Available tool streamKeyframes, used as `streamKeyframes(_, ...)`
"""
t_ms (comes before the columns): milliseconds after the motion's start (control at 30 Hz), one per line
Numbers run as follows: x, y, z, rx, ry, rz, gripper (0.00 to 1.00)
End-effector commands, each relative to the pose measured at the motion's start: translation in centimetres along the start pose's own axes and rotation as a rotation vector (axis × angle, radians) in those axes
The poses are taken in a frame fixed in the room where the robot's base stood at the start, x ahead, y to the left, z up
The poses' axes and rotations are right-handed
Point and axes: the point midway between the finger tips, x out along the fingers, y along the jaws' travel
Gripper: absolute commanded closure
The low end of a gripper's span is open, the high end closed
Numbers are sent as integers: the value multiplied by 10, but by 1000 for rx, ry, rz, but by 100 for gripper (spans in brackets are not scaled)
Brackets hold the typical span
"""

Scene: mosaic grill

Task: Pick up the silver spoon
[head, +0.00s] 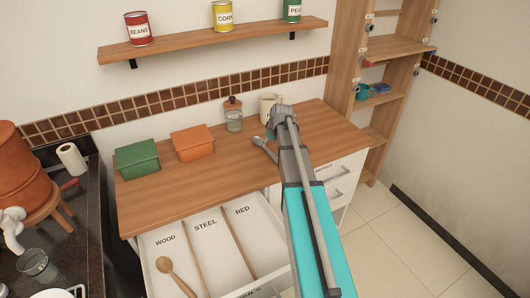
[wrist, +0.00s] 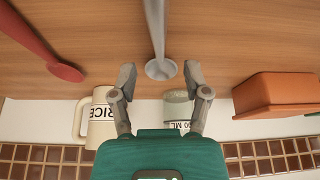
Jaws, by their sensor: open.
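The silver spoon lies on the wooden counter in the head view (head: 261,145), just left of my arm, which hides part of it. In the wrist view the silver spoon (wrist: 157,40) runs down from the top edge, its round bowl end between and just beyond my fingertips. My gripper (wrist: 160,73) is open and empty, with one finger to each side of that bowl end; no contact shows. In the head view my gripper (head: 274,130) is over the back of the counter, mostly hidden by my wrist.
A red spoon (wrist: 45,45) lies left in the wrist view. A RICE mug (head: 267,104), a glass jar (head: 234,122), an orange box (head: 192,143) and a green box (head: 137,160) stand on the counter. The open drawer (head: 205,245) has WOOD, STEEL and RED sections; a wooden spoon (head: 170,272) lies under WOOD.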

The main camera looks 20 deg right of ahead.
Motion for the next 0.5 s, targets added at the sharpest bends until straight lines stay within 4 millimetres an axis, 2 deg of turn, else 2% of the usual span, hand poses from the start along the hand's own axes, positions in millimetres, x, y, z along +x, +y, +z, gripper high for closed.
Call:
streamKeyframes(267,6,1,0,0,0,0,39)
streamKeyframes(500,25,2,-1,1,0,0,39)
